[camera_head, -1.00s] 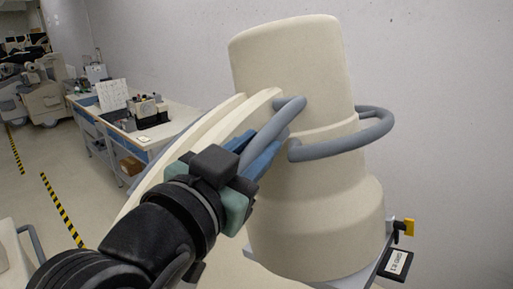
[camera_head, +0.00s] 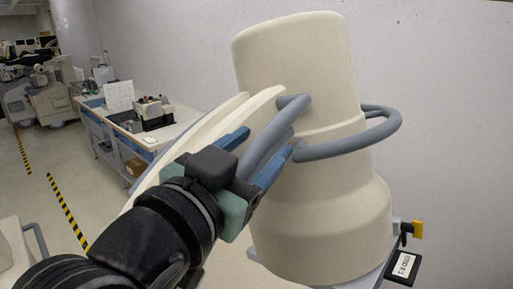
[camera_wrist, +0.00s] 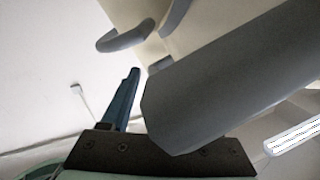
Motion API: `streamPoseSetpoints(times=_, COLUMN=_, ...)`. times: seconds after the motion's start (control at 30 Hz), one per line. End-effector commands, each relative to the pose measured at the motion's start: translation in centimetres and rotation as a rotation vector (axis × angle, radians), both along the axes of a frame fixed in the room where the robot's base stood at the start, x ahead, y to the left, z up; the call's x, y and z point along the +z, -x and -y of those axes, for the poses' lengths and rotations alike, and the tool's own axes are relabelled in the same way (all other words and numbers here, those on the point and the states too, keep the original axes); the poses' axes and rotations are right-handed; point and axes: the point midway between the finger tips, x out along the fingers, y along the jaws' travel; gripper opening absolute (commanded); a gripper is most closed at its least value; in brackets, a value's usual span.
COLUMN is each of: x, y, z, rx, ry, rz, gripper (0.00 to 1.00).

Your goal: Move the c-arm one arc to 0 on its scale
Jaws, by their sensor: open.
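The c-arm shows in the head view as a large cream, stepped cylindrical housing (camera_head: 305,90) with curved cream arc plates (camera_head: 200,133) running down to the left. A grey bar handle (camera_head: 268,142) stands at the arc's upper end. My gripper (camera_head: 262,150) is at this handle, its blue fingers apart on either side of the bar. In the wrist view the grey handle (camera_wrist: 235,90) fills the middle, close to the palm, and one blue finger (camera_wrist: 122,98) stands to its left. The other finger is hidden there. I see no readable scale.
A grey ring handle (camera_head: 350,145) circles the housing's right side. A yellow-and-black part (camera_head: 416,230) and a black label tag (camera_head: 403,267) sit at lower right. A bench (camera_head: 135,135) with equipment stands at back left, with striped floor tape (camera_head: 66,210) in front.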

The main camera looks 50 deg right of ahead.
Motion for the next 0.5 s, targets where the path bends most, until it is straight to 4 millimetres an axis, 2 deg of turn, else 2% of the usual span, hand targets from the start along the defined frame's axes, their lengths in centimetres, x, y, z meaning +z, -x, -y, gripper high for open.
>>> streamPoseSetpoints(times=0.23, x=-0.1, y=0.1, z=-0.9, rx=0.000, ry=0.002, rz=0.002, gripper=0.61)
streamPoseSetpoints(times=0.5, x=-0.3, y=0.6, z=-4.6, rx=0.003, ry=0.002, rz=0.004, gripper=0.61)
